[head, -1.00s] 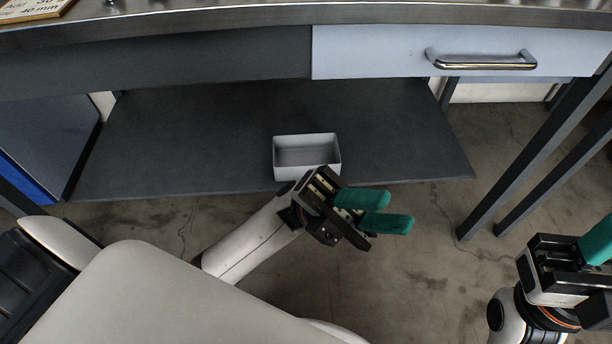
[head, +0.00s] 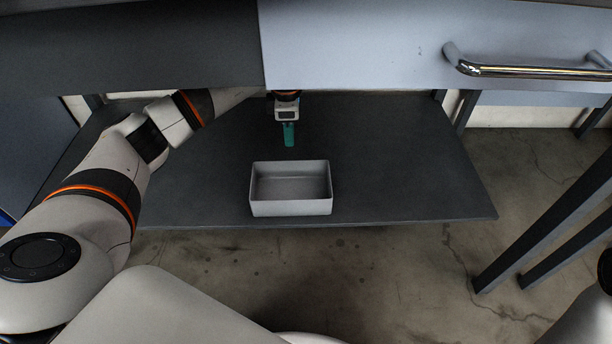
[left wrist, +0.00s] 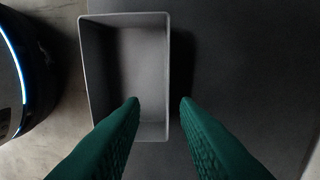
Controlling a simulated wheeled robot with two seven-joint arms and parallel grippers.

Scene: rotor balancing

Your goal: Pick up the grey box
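The grey box (head: 291,208) is an open, empty rectangular tray on the dark lower shelf, near its front edge. My left gripper (head: 289,136) reaches in under the drawer and points down, behind the box in the head view. In the left wrist view the box (left wrist: 92,75) lies below the green fingers. The left gripper (left wrist: 159,101) is open, with one finger over the inside of the box and the other outside beyond its long wall. The fingers hold nothing. My right gripper is out of view; only part of the right arm shows at the right edge.
The dark shelf (head: 400,180) is bare around the box. The drawer front (head: 360,45) with a metal handle (head: 530,71) hangs above the shelf. Dark table legs (head: 545,235) stand at the right. Bare concrete floor lies in front.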

